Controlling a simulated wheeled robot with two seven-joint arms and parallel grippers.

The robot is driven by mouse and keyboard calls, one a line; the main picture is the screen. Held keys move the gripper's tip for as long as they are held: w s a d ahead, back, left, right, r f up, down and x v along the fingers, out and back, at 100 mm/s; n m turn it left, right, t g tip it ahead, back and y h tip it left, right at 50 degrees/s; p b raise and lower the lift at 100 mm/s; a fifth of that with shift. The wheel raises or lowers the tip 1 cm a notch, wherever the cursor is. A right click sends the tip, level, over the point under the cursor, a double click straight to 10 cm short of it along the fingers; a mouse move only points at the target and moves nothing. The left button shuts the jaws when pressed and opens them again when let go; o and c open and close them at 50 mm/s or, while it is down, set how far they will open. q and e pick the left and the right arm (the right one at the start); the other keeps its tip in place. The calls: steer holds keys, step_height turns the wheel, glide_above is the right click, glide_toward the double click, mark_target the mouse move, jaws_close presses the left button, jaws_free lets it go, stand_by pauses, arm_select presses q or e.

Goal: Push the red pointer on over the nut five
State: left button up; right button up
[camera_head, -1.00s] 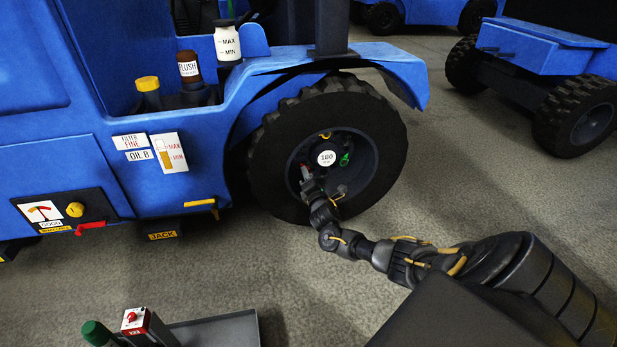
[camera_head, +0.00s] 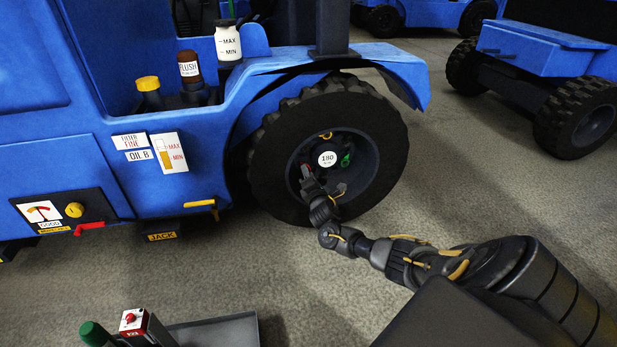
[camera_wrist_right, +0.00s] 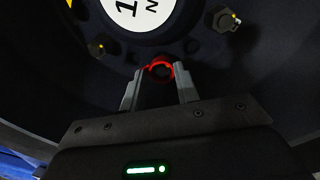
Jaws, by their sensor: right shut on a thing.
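The red pointer (camera_wrist_right: 160,69) shows as a red ring between the fingertips of my right gripper (camera_wrist_right: 158,78) in the wrist view. My right gripper is shut on it. In the head view, the right gripper (camera_head: 308,180) reaches the left side of the wheel hub, with a bit of the red pointer (camera_head: 305,170) showing. The nut behind the pointer is hidden, so I cannot tell how far the pointer sits over it. Bare nuts show at upper right (camera_wrist_right: 226,20) and left (camera_wrist_right: 97,48) in the wrist view. My left gripper is not in view.
A white "180" disc (camera_head: 327,159) marks the hub centre. A green pointer (camera_head: 346,159) and a yellow pointer (camera_head: 325,136) sit around it. The black tyre (camera_head: 265,165) and deep rim surround the hub. A grey tray (camera_head: 215,332) lies at the bottom; floor between is clear.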

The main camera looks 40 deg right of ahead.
steer(key=shift+w+d+b, duration=0.3)
steer(key=shift+w+b, duration=0.05)
steer(key=shift+w, duration=0.15)
stand_by(0.4)
steer(key=o, duration=0.8)
steer(key=shift+o, duration=0.2)
